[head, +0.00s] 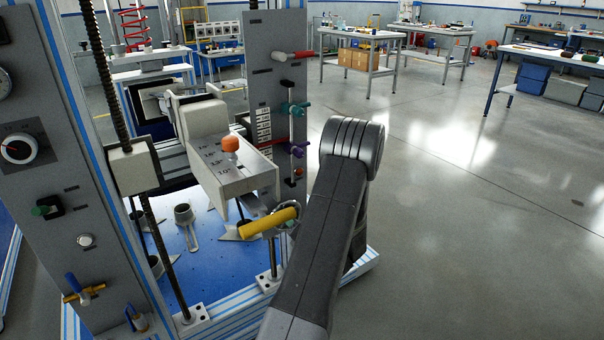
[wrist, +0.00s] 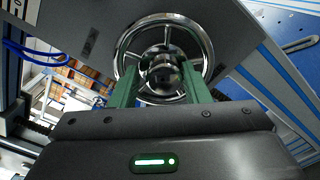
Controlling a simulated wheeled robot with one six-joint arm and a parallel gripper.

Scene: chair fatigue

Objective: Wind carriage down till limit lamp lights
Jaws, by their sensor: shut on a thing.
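A chrome spoked handwheel (wrist: 207,45) fills the upper middle of the wrist view. My gripper (wrist: 161,80) has its two green fingers on either side of the dark round hub and is shut on it.
The left grey panel (head: 45,180) carries a dial (head: 17,148), a green knob (head: 42,210) and a pale round button (head: 86,241). Teal and purple handles stick out of the right panel. The floor (head: 460,220) to the right is clear, with workbenches behind.

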